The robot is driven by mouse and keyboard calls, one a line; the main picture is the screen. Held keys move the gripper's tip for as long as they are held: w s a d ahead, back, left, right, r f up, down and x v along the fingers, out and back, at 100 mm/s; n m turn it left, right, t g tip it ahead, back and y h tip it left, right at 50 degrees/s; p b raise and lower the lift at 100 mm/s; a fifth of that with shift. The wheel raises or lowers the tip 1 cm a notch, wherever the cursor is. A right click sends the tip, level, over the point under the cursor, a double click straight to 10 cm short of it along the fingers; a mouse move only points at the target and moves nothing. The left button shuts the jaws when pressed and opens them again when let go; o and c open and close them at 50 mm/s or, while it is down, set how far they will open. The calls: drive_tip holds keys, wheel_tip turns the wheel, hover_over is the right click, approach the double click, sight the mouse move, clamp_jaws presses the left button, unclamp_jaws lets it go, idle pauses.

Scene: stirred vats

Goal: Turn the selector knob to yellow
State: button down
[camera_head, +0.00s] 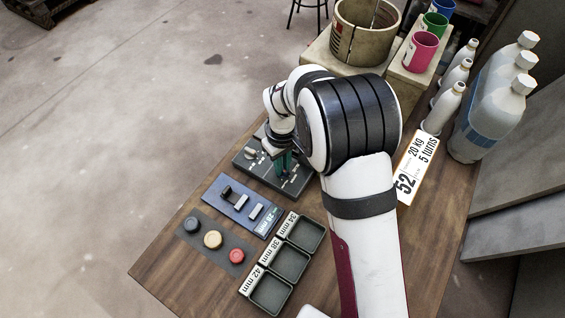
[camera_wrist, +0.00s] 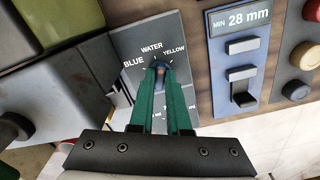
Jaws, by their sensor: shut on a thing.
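The selector knob (camera_wrist: 160,71) is on a dark panel (camera_wrist: 128,42), among the labels BLUE, WATER and YELLOW in the wrist view. BLUE is on the left, WATER at the top and YELLOW on the right. My gripper (camera_wrist: 161,67) has its green fingers shut on the knob, one on each side. The fingers hide most of it, and I cannot tell which label it points to. In the head view my gripper (camera_head: 284,168) reaches down onto the same panel (camera_head: 246,164), and the knob is hidden there.
A blue slider panel (camera_head: 222,206) marked 28 mm lies beside the knob panel. Grey, cream and red buttons (camera_head: 212,240) and several labelled trays (camera_head: 285,262) are near the front. A vat (camera_head: 365,40), coloured cups (camera_head: 420,52) and white bottles (camera_head: 497,110) stand behind.

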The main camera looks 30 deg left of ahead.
drive_tip(key=m, duration=0.3)
drive_tip(key=shift+m, duration=2.2)
drive_tip(key=c, duration=0.9)
unclamp_jaws()
drive_tip(key=shift+r, duration=0.1)
wheel_tip(320, 180, up, 16)
drive_tip(key=shift+f, duration=0.2)
